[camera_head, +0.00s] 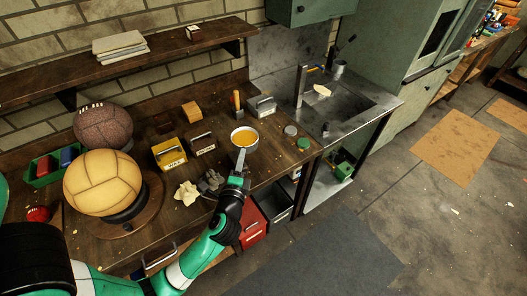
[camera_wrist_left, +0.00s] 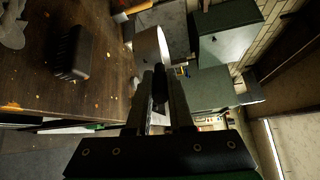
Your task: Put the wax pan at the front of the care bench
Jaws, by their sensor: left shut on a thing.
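The wax pan (camera_head: 244,137) is a small round pale metal pan with yellow-orange wax in it, over the right part of the wooden care bench (camera_head: 270,160). Its handle points towards the bench's front. My left gripper (camera_head: 239,170) is shut on this handle, and the pan looks level. In the left wrist view, the dark handle sits between the fingers (camera_wrist_left: 160,90), and the pale pan side (camera_wrist_left: 150,45) shows beyond them. I cannot tell for sure whether the pan's bottom touches the bench. My right gripper is not in view.
A dark brush-like block (camera_wrist_left: 72,50) and a crumpled cloth (camera_head: 187,193) lie left of the gripper. Yellow (camera_head: 170,153) and brown boxes stand behind. A ball (camera_head: 103,183) sits on a stand at left. Round tins (camera_head: 303,144) lie right; the sink (camera_head: 335,100) is beyond.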

